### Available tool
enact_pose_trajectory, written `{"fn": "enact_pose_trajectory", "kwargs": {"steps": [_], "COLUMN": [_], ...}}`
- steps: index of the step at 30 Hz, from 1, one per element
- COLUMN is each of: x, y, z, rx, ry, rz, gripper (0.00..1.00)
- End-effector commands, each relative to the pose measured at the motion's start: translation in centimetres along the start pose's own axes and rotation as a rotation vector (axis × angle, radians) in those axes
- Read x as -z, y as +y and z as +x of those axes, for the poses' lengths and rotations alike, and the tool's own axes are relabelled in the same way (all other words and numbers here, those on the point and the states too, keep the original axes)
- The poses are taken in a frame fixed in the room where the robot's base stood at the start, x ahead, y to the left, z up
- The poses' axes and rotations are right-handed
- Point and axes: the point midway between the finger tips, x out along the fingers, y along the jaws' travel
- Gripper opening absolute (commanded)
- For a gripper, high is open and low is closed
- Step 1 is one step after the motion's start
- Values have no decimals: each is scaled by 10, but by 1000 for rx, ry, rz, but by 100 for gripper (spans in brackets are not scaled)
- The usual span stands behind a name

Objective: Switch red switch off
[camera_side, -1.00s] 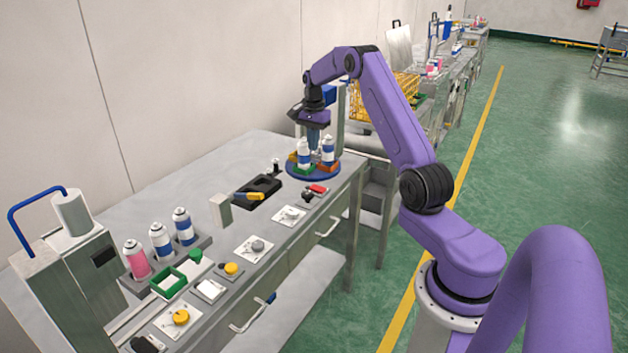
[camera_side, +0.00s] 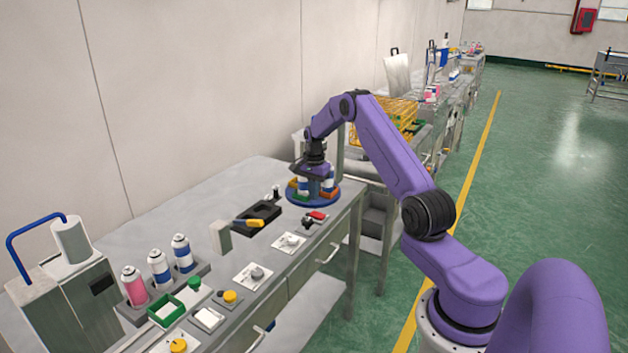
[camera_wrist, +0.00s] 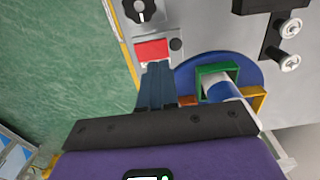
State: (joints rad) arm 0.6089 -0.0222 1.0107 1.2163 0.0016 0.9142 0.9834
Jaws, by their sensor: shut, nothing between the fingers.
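The red switch (camera_side: 317,215) is a small red rocker on a light plate near the table's front edge, in front of the blue turntable (camera_side: 330,201). In the wrist view the red switch (camera_wrist: 153,49) shows just beyond the fingertips. My gripper (camera_side: 316,188) is low over the turntable, behind the switch, among the cans there. In the wrist view my gripper (camera_wrist: 158,68) has its fingers together and empty, with the tips overlapping the switch's near edge in the picture. I cannot tell whether they touch it, or which way the switch is set.
White-and-blue cans stand in coloured holders on the turntable, one can (camera_wrist: 225,90) close beside my fingers. A black fixture with a yellow handle (camera_side: 250,221) lies left of the turntable. A knob plate (camera_side: 289,243) sits further along the front edge. Open floor (camera_side: 530,200) lies right.

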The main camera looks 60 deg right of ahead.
Motion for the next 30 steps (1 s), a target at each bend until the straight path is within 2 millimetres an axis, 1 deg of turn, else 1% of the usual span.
{"fn": "enact_pose_trajectory", "kwargs": {"steps": [1,6,12,30], "x": [0,0,0,0], "y": [0,0,0,-2], "z": [11,36,53,59], "rx": [-2,-1,0,1], "ry": [-1,-1,0,1], "rz": [0,0,0,0], "gripper": [0,0,0,0]}}
